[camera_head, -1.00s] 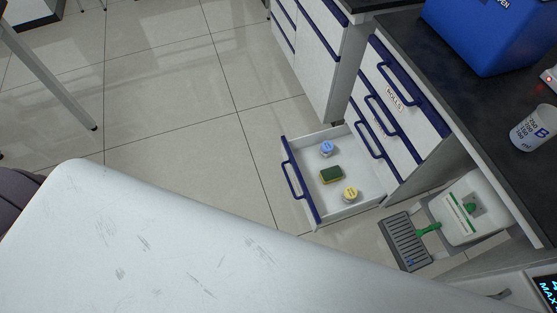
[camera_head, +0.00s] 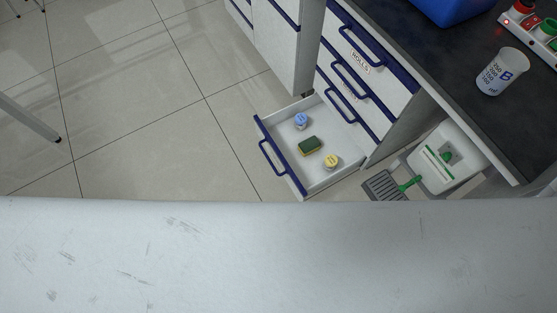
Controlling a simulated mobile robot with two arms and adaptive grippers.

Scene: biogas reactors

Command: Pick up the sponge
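The sponge (camera_head: 310,146), green on top with a yellow lower edge, lies in an open bottom drawer (camera_head: 282,157) of the lab cabinet. A blue-topped jar (camera_head: 301,121) stands behind it and a yellow-topped jar (camera_head: 331,161) in front and to the right. The sponge does not touch either jar. Neither of my grippers shows in this view.
A dark countertop (camera_head: 440,75) at the right holds a blue bin (camera_head: 446,8), a beaker (camera_head: 501,72) and a button panel (camera_head: 527,33). A dustpan and brush set (camera_head: 383,187) lies right of the drawer. The tiled floor (camera_head: 150,120) to the left is clear.

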